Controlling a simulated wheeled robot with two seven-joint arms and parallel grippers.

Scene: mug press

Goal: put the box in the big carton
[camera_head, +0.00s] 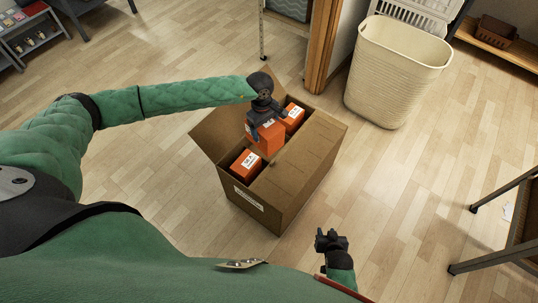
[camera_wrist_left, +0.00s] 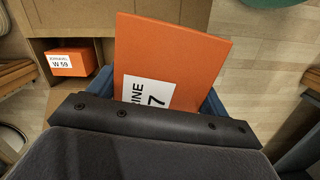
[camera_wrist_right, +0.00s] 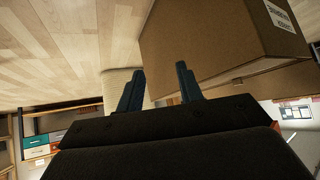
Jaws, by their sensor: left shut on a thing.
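The big carton (camera_head: 300,165) stands open on the floor in the middle of the head view. Two orange boxes with white labels sit inside it, one near the front (camera_head: 246,163) and one at the back (camera_head: 293,116). My left gripper (camera_head: 266,126) is shut on another orange box (camera_head: 267,139), held over the carton's opening between those two. The held box (camera_wrist_left: 170,55) fills the middle of the left wrist view. I cannot tell how deep it hangs. My right gripper (camera_head: 330,241) is empty in front of the carton; its fingers (camera_wrist_right: 158,88) stand apart in the right wrist view.
A cream laundry basket (camera_head: 395,75) stands behind the carton to the right. A wooden post (camera_head: 322,45) rises behind the carton. A dark-legged table (camera_head: 515,235) is at the right edge. The floor left of the carton is clear.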

